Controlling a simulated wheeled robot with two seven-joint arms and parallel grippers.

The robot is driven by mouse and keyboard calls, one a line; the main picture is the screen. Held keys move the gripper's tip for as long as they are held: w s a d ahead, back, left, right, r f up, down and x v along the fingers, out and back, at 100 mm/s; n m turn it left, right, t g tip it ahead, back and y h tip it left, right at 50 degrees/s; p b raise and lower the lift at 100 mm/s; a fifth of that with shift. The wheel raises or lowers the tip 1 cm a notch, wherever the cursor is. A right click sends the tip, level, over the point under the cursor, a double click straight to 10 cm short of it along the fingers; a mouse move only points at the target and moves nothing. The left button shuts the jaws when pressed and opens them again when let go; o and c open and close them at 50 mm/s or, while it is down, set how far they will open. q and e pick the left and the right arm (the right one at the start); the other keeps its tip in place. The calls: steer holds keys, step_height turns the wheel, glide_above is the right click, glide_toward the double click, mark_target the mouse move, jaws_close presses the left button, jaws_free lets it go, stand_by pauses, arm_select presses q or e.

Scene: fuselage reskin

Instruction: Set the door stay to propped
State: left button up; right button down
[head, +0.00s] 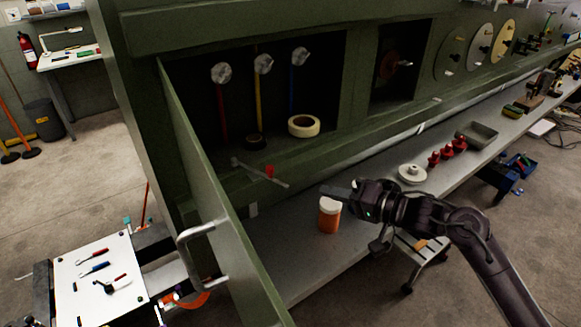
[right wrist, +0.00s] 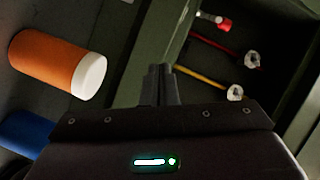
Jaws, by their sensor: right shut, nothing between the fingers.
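The door stay (head: 258,172) is a thin grey rod with a red piece on it, lying at a slant along the front sill of the green bay. Its red part and a pale end (right wrist: 215,19) show at the top of the right wrist view. The green door (head: 215,190) stands open at the left, with a grey handle (head: 190,250). My right gripper (head: 328,191) is shut and empty, to the right of the stay and apart from it. Its closed fingers (right wrist: 159,84) point towards the bay in the wrist view. My left gripper is not in view.
An orange bottle with a white cap (head: 329,217) stands on the bench just below my right gripper. A tape roll (head: 304,126) and red, yellow and blue rods are inside the bay. A white disc (head: 411,174) and red pieces (head: 447,151) sit farther right.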

steer(key=d+r+m+g+y, duration=0.2)
steer(key=d+r+g+y, duration=0.15)
steer(key=r, duration=0.25)
steer(key=a+p, duration=0.6)
steer(key=a, duration=0.6)
steer(key=shift+w+a, duration=0.3)
steer(key=shift+w, duration=0.15)
steer(key=shift+h, duration=0.25)
steer(key=shift+w, duration=0.15)
